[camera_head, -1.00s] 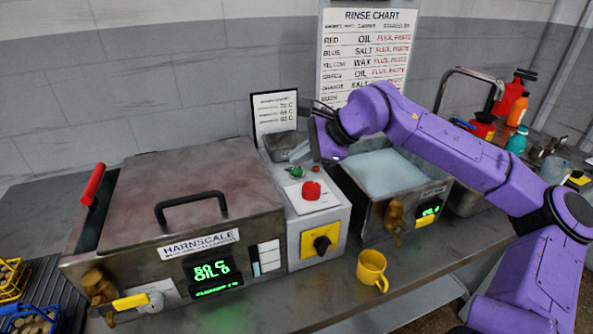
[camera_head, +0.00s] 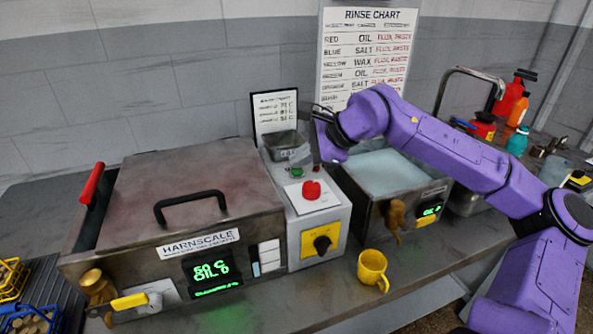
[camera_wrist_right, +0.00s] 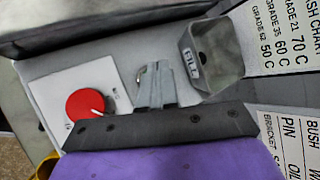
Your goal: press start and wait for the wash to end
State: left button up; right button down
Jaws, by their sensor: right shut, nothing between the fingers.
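The closed wash machine labelled HARNSCALE (camera_head: 200,246) stands at the left, its lid (camera_head: 180,185) down. Its green display (camera_head: 211,270) reads about 50 C OIL. A control box (camera_head: 318,225) beside it carries a red knob (camera_head: 311,190), a black dial on a yellow plate (camera_head: 322,243) and a small green button (camera_head: 297,172). My right gripper (camera_head: 300,158) is shut and empty, pointing down just above the green button; I cannot tell if it touches. In the right wrist view, the shut fingers (camera_wrist_right: 155,82) hide the button, beside the red knob (camera_wrist_right: 86,104). My left gripper is out of view.
An open rinse bath (camera_head: 388,172) with a green display is right of the control box. A yellow mug (camera_head: 372,270) stands in front. A grey FILL cup (camera_wrist_right: 212,58) is close to the fingers. A rinse chart (camera_head: 367,55) hangs behind.

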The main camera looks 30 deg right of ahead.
aim_at(300, 171)
jog(key=shift+f, duration=0.4)
dwell(0.3)
jog(key=shift+r+p, duration=0.5)
jog(key=shift+r, duration=0.35)
notch_tip(300, 171, up, 5)
jog(key=p, duration=0.4)
dwell(0.4)
dwell(0.5)
